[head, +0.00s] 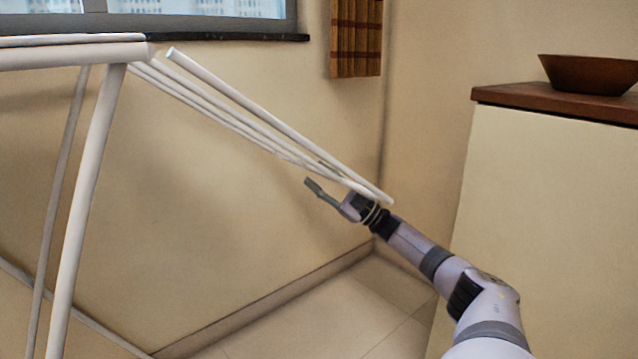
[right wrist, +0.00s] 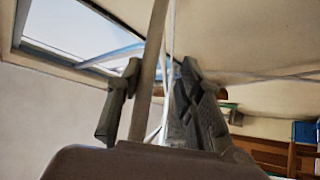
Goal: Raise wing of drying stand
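The white drying stand (head: 85,185) stands at the left in the head view. Its wing (head: 275,122), a set of thin white bars, slopes down to the right from the stand's top corner. My right gripper (head: 335,190) is at the wing's low outer end, partly hidden behind the bars; one finger sticks out to the left below them. In the right wrist view, the two fingers (right wrist: 155,105) stand apart, with a wing bar (right wrist: 150,70) running up between them. I cannot tell whether a finger touches it. My left gripper is not in view.
A cream cabinet (head: 545,210) with a brown top and a wooden bowl (head: 590,75) stands at the right, beside my right arm. A wall and window (head: 200,8) are behind the stand. The tiled floor (head: 330,315) below is clear.

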